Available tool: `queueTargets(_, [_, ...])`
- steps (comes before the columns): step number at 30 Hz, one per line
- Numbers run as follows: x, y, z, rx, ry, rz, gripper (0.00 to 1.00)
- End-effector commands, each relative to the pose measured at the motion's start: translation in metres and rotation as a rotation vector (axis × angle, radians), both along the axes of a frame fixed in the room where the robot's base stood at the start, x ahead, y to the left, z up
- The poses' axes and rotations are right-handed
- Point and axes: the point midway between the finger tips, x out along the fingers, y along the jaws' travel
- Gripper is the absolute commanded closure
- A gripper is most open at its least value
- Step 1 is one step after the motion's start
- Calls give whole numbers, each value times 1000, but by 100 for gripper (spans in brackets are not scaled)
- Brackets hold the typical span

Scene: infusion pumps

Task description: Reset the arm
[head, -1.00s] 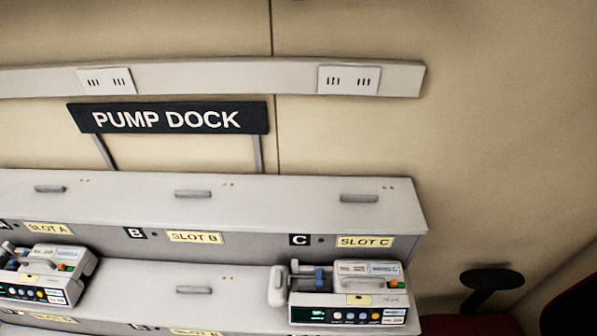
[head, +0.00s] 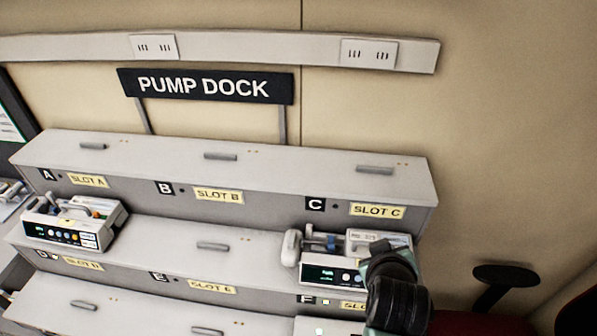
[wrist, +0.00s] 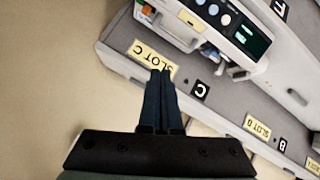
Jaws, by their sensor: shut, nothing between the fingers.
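My arm (head: 397,290) shows at the lower right of the head view, in front of the right part of the pump at slot C. In the wrist view my gripper (wrist: 160,76) has its two dark fingers together, with nothing between them. Its fingertips overlap the SLOT C label in that picture; I cannot tell the distance. The slot C pump (head: 325,268) is white with a dark green-lit screen, and also shows at the top of the wrist view (wrist: 208,22). My fingertips are hidden in the head view.
The stepped grey pump dock (head: 140,238) has another pump (head: 72,224) at slot A. The shelf (head: 215,246) under slot B is bare. A PUMP DOCK sign (head: 205,86) stands behind. A dark red chair (head: 505,275) with a black armrest is at the right.

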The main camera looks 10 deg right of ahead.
Motion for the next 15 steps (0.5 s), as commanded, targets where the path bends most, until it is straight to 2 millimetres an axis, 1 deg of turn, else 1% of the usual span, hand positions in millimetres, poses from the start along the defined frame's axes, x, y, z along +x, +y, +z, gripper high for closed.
queueTargets(1, [19,10,33,-12,-116,8,100])
queueTargets(2, [28,17,53,-14,-181,11,100])
queueTargets(3, [37,26,81,-15,-269,17,100])
queueTargets(5, [47,41,124,-9,-401,30,100])
queueTargets(6, [51,52,153,-1,-490,39,100])
queueTargets(7, [52,61,174,7,-556,49,100])
queueTargets(8, [52,69,196,17,-622,58,100])
queueTargets(9, [49,82,224,32,-711,74,100])
queueTargets(11, [41,101,265,59,-845,102,100])
queueTargets(12, [33,114,292,81,-932,122,100])
queueTargets(14, [15,133,330,119,-1063,156,100])
queueTargets(15, [2,144,353,146,-1145,180,100])
